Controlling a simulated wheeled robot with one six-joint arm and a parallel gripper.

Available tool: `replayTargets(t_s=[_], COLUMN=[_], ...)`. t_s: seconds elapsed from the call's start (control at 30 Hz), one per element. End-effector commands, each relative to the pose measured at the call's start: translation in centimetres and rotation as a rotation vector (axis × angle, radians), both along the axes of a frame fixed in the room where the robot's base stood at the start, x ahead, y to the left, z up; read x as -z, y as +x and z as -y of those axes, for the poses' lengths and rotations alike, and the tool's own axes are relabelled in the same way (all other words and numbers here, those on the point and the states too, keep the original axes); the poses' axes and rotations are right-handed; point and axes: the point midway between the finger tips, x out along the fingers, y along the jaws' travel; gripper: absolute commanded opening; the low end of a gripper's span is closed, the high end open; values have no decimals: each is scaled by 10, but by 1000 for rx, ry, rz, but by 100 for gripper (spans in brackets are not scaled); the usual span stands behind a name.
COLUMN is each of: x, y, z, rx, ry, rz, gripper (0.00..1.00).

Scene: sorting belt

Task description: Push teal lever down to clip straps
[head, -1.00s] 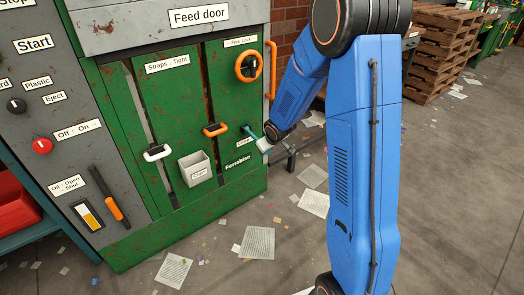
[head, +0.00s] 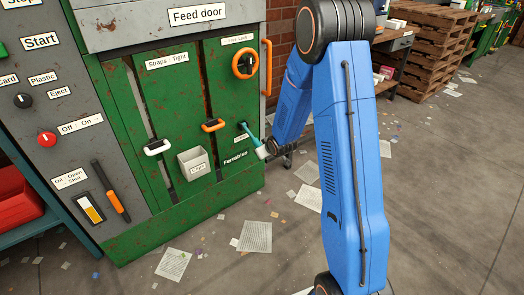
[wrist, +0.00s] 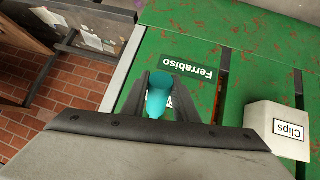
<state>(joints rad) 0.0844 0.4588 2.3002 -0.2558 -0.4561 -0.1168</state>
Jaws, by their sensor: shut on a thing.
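The teal lever (head: 249,134) sticks out from the right part of the green door panel, beside a small label and above the word Ferrabiso. It slants down and to the right toward my gripper (head: 263,151). In the wrist view the rounded teal end of the lever (wrist: 160,88) sits between the two dark fingers of my gripper (wrist: 162,97), which is shut on it. The straps themselves are not clearly visible.
A grey Clips bin (head: 194,165) is fixed left of the lever and also shows in the wrist view (wrist: 272,127). An orange handle (head: 213,125), a white handle (head: 157,147) and an orange ring knob (head: 245,65) stick out nearby. Papers litter the floor.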

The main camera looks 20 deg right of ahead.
Motion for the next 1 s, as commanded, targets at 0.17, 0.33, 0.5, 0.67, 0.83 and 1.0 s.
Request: replayTargets(t_s=[0.17, 0.33, 0.5, 0.67, 0.83, 1.0], x=[1, 1, 1, 1, -5, -19], y=[1, 0, 0, -1, -6, -22], z=[0, 0, 0, 0, 0, 2], rx=[0, -1, 0, 0, 1, 0], ry=[0, 0, 1, 1, 0, 0], rz=[1, -1, -2, -2, -2, 0], gripper=[0, 36, 45, 45, 45, 45])
